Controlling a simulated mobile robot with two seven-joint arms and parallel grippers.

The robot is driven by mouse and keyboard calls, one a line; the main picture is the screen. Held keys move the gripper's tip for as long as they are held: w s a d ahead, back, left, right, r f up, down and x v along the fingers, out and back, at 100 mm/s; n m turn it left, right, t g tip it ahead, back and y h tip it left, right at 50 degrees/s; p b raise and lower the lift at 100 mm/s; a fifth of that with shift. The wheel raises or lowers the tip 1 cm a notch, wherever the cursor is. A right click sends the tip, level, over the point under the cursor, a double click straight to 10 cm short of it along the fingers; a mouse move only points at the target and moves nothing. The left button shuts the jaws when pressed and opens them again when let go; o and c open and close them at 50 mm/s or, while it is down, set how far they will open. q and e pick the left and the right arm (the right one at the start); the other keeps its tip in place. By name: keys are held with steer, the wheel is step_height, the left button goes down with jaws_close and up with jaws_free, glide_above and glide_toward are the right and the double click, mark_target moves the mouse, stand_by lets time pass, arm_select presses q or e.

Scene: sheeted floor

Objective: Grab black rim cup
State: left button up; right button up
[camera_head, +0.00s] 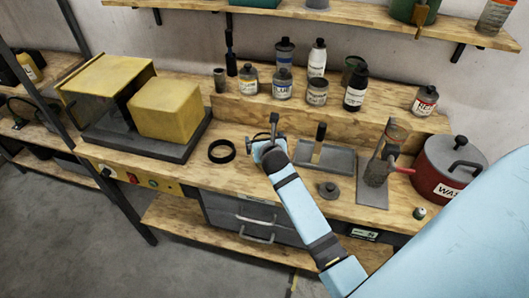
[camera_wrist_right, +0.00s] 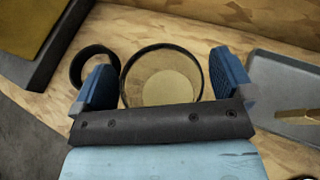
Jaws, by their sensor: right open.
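In the right wrist view, a round cup with a thin black rim (camera_wrist_right: 161,76) and a pale tan inside stands on the wooden bench. It lies between the two blue finger pads of my right gripper (camera_wrist_right: 162,85), which is open. Gaps show between the pads and the rim, so the jaws are not closed on it. In the head view, my right gripper (camera_head: 265,138) is over the middle of the bench, and it and the wrist mostly hide the cup. My left gripper is in neither view.
A black ring (camera_head: 221,151) lies just left of my gripper. A yellow box machine (camera_head: 166,108) stands left, several bottles (camera_head: 283,83) behind, and a red pot (camera_head: 450,170) far right.

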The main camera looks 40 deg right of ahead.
steer(key=c, duration=1.4)
